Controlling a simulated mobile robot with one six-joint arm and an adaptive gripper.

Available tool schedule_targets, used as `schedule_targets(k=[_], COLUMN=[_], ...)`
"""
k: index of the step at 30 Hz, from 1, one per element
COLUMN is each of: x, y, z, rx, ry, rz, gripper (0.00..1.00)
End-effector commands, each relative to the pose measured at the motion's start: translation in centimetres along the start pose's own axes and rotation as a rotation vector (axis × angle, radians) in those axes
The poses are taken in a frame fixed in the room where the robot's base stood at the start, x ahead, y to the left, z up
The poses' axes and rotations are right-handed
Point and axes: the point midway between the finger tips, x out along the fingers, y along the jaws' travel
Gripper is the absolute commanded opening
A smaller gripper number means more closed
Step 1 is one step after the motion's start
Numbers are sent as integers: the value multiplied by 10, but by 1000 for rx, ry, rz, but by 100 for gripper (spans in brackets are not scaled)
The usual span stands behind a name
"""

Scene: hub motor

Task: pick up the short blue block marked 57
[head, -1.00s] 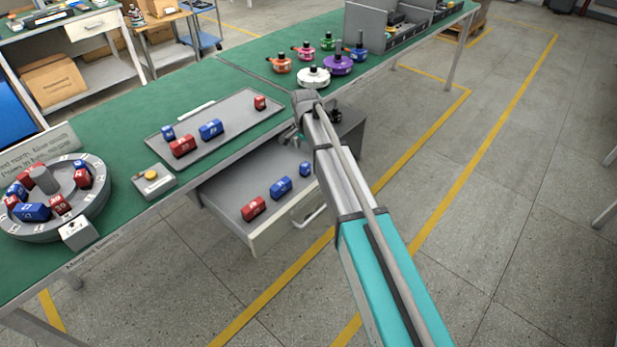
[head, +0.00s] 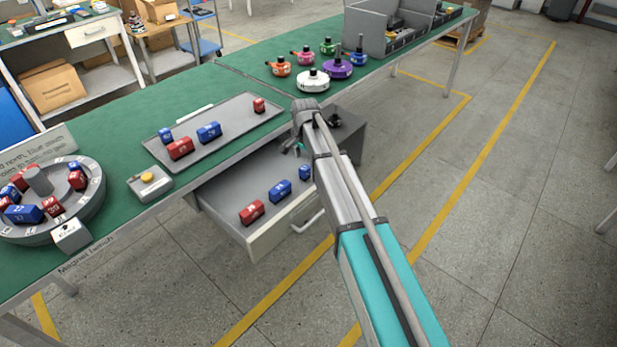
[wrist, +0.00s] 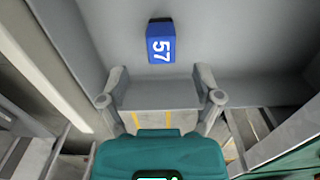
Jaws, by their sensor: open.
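The short blue block marked 57 (wrist: 160,44) lies in the open grey drawer, its white number showing in the wrist view. In the head view a short blue block (head: 305,172) at the drawer's right end, close to my arm, appears to be the same one. My gripper (wrist: 160,95) is open and empty, its two fingers spread apart; the block is beyond the fingertips, about centred between them and not touched. In the head view the fingers are mostly hidden behind my arm (head: 304,145).
The drawer (head: 250,240) also holds a longer blue block (head: 280,190) and a red block (head: 252,211). Above it, a grey tray (head: 240,122) with several blocks and a round carousel (head: 85,215) stand on the green bench (head: 130,115). The drawer walls border the gripper's space.

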Motion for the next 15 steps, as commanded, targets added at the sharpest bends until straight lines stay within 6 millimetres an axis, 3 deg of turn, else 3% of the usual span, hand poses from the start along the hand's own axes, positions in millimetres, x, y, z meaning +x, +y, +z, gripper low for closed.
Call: schedule_targets(k=[15], x=[40], y=[-1], z=[2], rx=[0], ry=[0], rz=[0], gripper=[83])
